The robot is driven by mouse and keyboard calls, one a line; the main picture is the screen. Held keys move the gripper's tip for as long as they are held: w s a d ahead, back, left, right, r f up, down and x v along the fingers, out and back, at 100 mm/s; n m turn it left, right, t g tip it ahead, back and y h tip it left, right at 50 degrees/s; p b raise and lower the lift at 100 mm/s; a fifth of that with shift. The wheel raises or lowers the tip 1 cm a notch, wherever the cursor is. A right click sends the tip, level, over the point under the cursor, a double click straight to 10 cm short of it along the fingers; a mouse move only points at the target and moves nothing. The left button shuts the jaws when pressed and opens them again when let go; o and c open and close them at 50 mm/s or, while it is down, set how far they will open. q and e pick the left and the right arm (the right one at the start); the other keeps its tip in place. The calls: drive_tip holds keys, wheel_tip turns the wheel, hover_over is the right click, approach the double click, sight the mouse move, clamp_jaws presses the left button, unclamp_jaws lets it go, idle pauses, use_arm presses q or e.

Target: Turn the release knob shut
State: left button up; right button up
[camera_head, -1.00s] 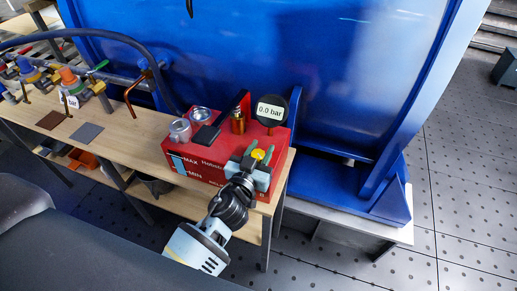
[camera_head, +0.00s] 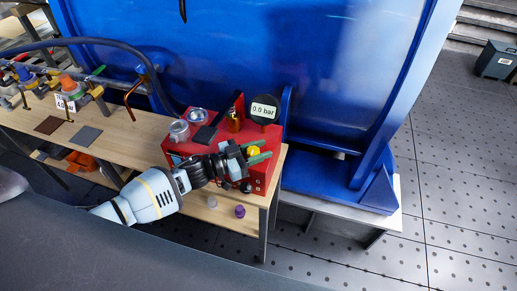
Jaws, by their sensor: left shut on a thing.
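The red hydraulic unit (camera_head: 190,151) stands at the right end of the wooden bench. The yellow release knob (camera_head: 253,150) is on its front right side, partly covered by my gripper. My left gripper (camera_head: 257,154) reaches in from the left and is shut on the yellow knob, its greenish fingers on either side of it. The wrist and forearm hide most of the unit's front face and its markings. The round gauge (camera_head: 264,109) on top of the unit reads 0.0 bar. My right gripper is not in view.
A large blue frame (camera_head: 230,50) stands behind the bench. Valves with a small display (camera_head: 65,103) and a bent copper-coloured pipe (camera_head: 134,92) are at the left. A purple piece (camera_head: 240,211) lies near the front edge.

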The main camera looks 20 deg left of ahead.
use_arm(q)
drive_tip(key=shift+r+m+g+h, duration=0.1)
drive_tip(key=shift+m+g+h, duration=0.3)
drive_tip(key=shift+g, duration=0.1)
drive_tip(key=o, duration=1)
drive_tip(key=shift+d, duration=0.1)
drive_tip(key=shift+c, duration=0.2)
drive_tip(key=v, duration=0.7)
drive_tip(key=shift+s+b, duration=0.15)
drive_tip(key=shift+b, duration=0.15)
drive_tip(key=shift+s+a, duration=0.1)
drive_tip(key=shift+a, duration=0.25)
